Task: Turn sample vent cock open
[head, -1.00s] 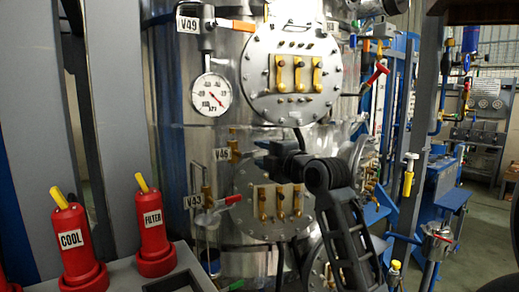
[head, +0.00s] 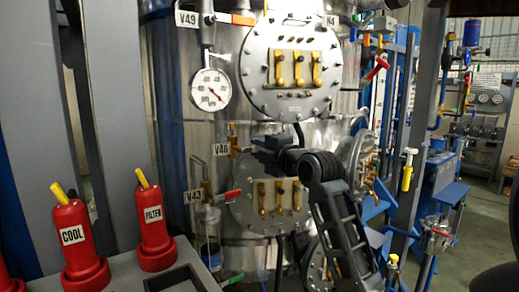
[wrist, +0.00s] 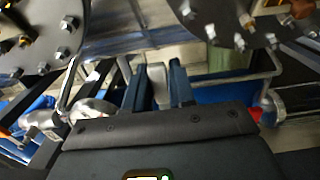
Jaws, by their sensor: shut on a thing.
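My gripper (head: 259,152) reaches left in front of the steel column, close to the small brass valve (head: 233,146) by the V46 label. In the wrist view my gripper (wrist: 157,84) has two dark blue fingers with a pale grey block (wrist: 156,84) between them. It is shut on this piece, which I take to be the cock's handle. The head view hides the grip itself. A second brass valve with a red lever (head: 231,194) is below, by the V43 label, above a clear sample vessel (head: 208,232). No label names the sample vent cock.
A round bolted flange (head: 291,103) is above my gripper and another bolted flange (head: 272,222) is behind and below. A pressure gauge (head: 210,89) hangs at upper left. Pipes and bolts crowd the wrist view.

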